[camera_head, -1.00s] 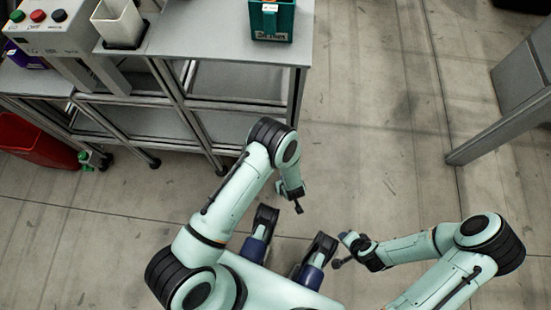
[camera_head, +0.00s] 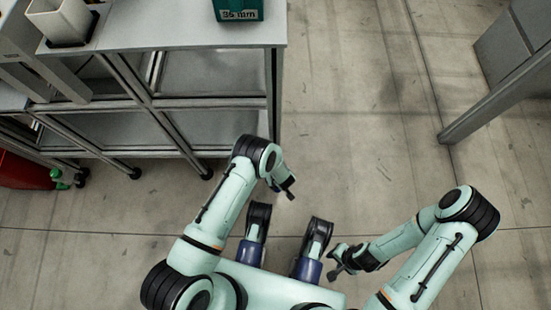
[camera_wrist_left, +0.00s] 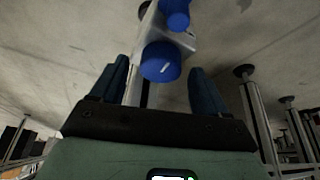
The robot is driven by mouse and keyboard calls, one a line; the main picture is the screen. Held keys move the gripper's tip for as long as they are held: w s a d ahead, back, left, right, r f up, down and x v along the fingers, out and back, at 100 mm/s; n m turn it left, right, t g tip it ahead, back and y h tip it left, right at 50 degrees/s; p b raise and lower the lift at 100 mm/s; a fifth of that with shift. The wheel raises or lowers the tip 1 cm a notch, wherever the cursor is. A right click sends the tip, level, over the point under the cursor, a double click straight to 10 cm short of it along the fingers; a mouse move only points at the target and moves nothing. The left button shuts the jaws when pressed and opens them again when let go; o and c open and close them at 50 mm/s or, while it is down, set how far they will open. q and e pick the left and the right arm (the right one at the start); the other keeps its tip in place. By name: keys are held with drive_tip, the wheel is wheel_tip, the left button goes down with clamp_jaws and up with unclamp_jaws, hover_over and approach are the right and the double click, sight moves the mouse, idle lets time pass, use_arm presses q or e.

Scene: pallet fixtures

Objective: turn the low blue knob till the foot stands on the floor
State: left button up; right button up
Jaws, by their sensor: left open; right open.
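In the head view my left gripper (camera_head: 286,188) is near the table's front right leg. My right gripper (camera_head: 336,263) is open and empty over the floor.
A grey table (camera_head: 185,35) with lower shelves stands at the upper left, bearing a teal bin (camera_head: 238,9) and a white container (camera_head: 58,22). A red bin (camera_head: 24,171) is at the left. Round-footed legs (camera_wrist_left: 246,75) show in the wrist view.

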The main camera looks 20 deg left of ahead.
use_arm(q)
drive_tip(key=shift+w+a+f, duration=0.1)
drive_tip(key=shift+f, duration=0.3)
use_arm(e)
drive_tip(key=shift+s+f, duration=0.1)
drive_tip(key=shift+s, duration=0.25)
use_arm(q)
drive_tip(key=c, duration=1)
drive_tip(key=shift+c, duration=0.2)
use_arm(e)
drive_tip(key=shift+w, duration=0.2)
use_arm(q)
drive_tip(key=m+h+p, duration=0.1)
drive_tip(key=m, duration=0.3)
drive_tip(key=shift+a+h, duration=0.15)
drive_tip(key=shift+h, duration=0.25)
drive_tip(key=shift+m+t+h+p, duration=0.35)
drive_tip(key=shift+m+h, duration=0.15)
drive_tip(key=shift+m, duration=1.2)
use_arm(e)
drive_tip(key=shift+w+a+r+t, duration=0.1)
drive_tip(key=shift+w+r+t, duration=0.15)
drive_tip(key=shift+w+r, duration=0.4)
drive_tip(key=shift+w+a+r+t, duration=0.1)
drive_tip(key=shift+w+r+t, duration=0.15)
drive_tip(key=shift+w, duration=0.65)
